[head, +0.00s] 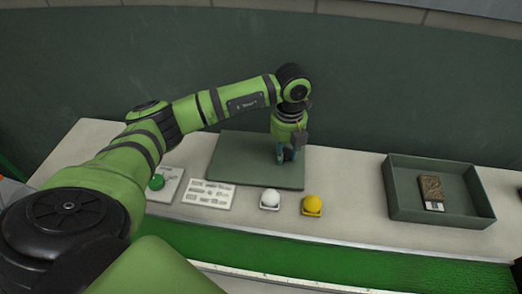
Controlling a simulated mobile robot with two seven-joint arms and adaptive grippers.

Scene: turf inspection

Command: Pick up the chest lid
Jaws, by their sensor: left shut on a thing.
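The chest lid (236,163) is a flat dark green panel on the pale worktop, left of the open chest. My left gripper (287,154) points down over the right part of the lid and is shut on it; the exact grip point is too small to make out. The lid looks level, and I cannot tell whether it is clear of the worktop. The open dark green chest (400,196) stands at the right and holds a small brown item (431,188) with a pale label. My right gripper is not in view.
A white ball (270,197) and a yellow ball (313,203) sit on small holders in front of the lid. A printed card (208,194) and a green button (156,182) are at left. Bare worktop (346,182) lies between lid and chest. A dark wall rises behind.

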